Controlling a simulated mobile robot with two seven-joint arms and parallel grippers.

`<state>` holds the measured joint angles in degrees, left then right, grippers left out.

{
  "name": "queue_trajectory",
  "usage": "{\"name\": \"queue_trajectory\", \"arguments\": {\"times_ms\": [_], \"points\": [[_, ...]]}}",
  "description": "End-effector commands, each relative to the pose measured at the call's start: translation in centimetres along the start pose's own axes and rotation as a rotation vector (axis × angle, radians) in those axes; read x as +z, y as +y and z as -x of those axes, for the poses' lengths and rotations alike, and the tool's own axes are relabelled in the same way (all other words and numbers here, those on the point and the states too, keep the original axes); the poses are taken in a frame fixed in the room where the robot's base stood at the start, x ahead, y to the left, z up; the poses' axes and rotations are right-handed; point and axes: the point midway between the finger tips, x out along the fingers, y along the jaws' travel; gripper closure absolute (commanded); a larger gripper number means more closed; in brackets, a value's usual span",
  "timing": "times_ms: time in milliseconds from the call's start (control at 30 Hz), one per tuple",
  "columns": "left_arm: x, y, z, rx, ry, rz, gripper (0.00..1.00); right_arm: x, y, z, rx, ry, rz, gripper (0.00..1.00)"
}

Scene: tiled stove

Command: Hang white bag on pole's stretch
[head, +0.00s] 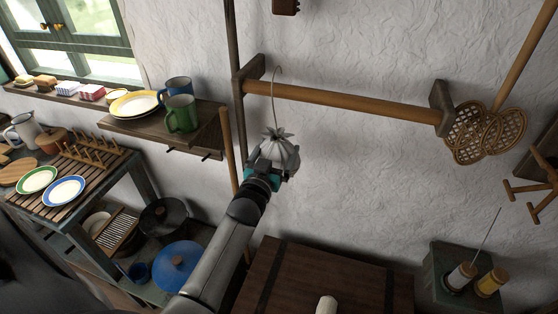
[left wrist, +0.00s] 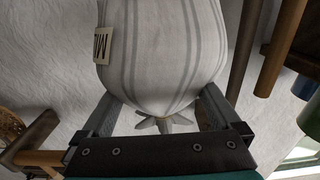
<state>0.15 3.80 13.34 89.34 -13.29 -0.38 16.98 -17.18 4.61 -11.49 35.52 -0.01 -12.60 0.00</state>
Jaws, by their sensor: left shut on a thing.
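The white bag (head: 284,152) is pale with grey stripes, has a gathered, spiky top, and carries a thin wire hook (head: 277,85) above it. My left gripper (head: 270,168) is shut on the bag. In the left wrist view its two fingers (left wrist: 160,122) flank the striped bag (left wrist: 160,45), which bears a lettered tag. The pole (head: 345,105) is a horizontal wooden bar on the wall between two dark brackets. The bag is below the pole's left part. The hook's wire crosses the pole in the picture, its bend above it; whether they touch I cannot tell. My right gripper is not in view.
A shelf (head: 150,124) with mugs and a plate is left of the pole. Woven beaters (head: 485,132) hang at its right end. A dark wooden chest (head: 320,275) stands below, with a box of spools (head: 455,275) beside it. The wall under the pole is clear.

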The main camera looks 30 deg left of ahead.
Motion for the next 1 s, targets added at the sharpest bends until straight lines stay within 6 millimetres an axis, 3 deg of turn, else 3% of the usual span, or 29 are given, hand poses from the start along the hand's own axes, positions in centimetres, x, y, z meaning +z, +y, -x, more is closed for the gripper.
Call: {"name": "queue_trajectory", "arguments": {"times_ms": [1000], "points": [[-0.3,0.0,5.8,0.000,0.006,0.000,0.48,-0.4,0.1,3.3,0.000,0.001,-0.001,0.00]]}}
